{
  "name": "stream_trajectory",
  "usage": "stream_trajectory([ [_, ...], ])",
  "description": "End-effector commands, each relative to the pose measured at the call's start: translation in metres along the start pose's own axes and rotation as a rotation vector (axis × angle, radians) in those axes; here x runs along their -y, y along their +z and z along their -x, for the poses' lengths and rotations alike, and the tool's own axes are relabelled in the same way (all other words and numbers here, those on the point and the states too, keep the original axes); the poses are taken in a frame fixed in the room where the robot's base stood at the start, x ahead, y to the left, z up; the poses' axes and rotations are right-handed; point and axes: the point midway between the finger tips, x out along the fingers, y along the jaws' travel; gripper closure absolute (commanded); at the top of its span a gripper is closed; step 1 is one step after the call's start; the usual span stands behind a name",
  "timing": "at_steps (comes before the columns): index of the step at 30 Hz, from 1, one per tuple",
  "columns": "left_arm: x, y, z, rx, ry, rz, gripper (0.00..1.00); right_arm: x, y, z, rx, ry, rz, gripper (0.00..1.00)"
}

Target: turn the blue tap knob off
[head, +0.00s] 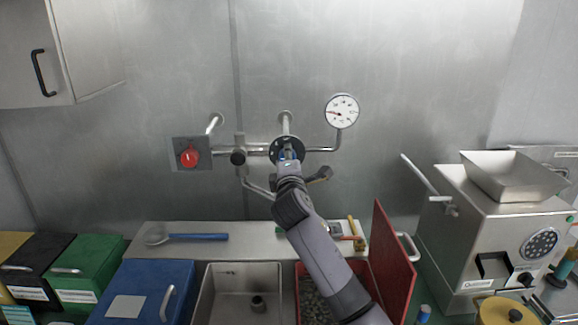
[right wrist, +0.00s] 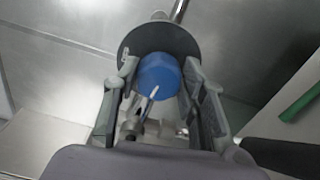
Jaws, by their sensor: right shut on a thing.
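The blue tap knob (head: 289,154) sits on a dark round plate on the wall pipework, mostly hidden in the head view by my right gripper (head: 289,161). In the right wrist view the blue knob (right wrist: 160,74) shows clearly, with the dark round disc (right wrist: 134,42) behind it. A white pointer line on the knob runs down and slightly left in that view. My right gripper (right wrist: 158,88) has one finger on each side of the knob and is shut on it. My left gripper is not in view.
A red knob (head: 189,158) on a grey plate is left of the pipes. A pressure gauge (head: 342,111) is at upper right. Below are a sink (head: 210,298), a blue box (head: 95,306) and a raised red lid (head: 393,262). A steel grinder (head: 470,240) stands right.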

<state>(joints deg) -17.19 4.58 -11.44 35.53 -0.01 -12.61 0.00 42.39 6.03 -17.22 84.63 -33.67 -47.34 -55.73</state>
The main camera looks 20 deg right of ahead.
Motion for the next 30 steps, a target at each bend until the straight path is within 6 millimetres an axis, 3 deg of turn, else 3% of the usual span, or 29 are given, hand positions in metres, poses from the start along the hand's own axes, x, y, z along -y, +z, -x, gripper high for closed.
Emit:
stream_trajectory([
  [30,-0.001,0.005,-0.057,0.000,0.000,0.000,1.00,0.009,-0.004,0.000,0.001,-0.006,-0.967,0.89],
])
